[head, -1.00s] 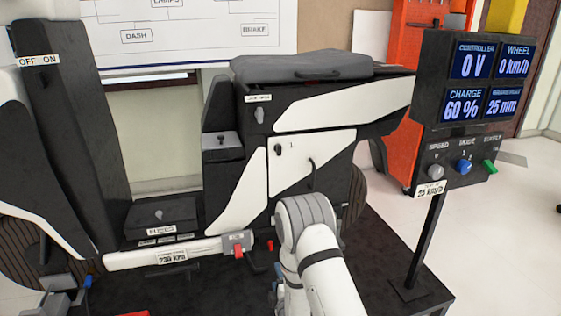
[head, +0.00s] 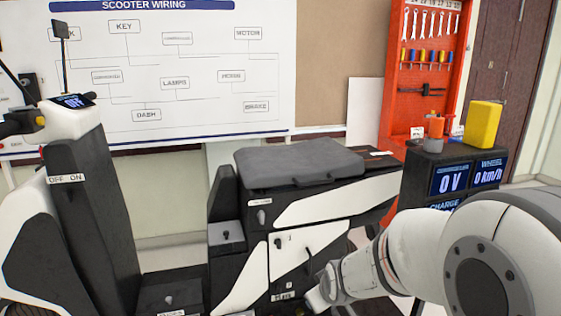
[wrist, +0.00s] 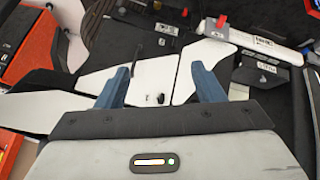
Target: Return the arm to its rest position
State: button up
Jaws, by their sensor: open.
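My arm (head: 478,262) reaches in from the lower right of the head view, white and grey, with its wrist part low in front of the scooter. The fingers are not clear there. In the wrist view my gripper (wrist: 161,76) has two blue fingers spread wide apart, with nothing held between them. Beyond them lies the scooter's black and white side (wrist: 153,82), apparently below the gripper. In the head view the scooter body (head: 315,212) stands in the middle, with a closed grey seat (head: 298,164) on top.
The display stand (head: 452,180) is at the right, close to my arm, with a yellow block (head: 483,125) on it. An orange tool board (head: 432,60) stands behind. The scooter's front column (head: 82,205) rises at left. A wiring whiteboard (head: 190,75) hangs behind.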

jog(key=s+d+r+m+g+p, duration=0.2)
jog(key=s+r+m+p, duration=0.1)
jog(key=s+r, duration=0.6)
jog(key=s+d+r+m+g+p, duration=0.2)
jog(key=s+r+p, duration=0.4)
jog(key=s+r, duration=0.3)
jog(key=shift+s+d+r+m+g+h+p, duration=0.2)
jog(key=shift+s+d+m+g+h+p, duration=0.15)
jog(key=shift+s+m, duration=0.55)
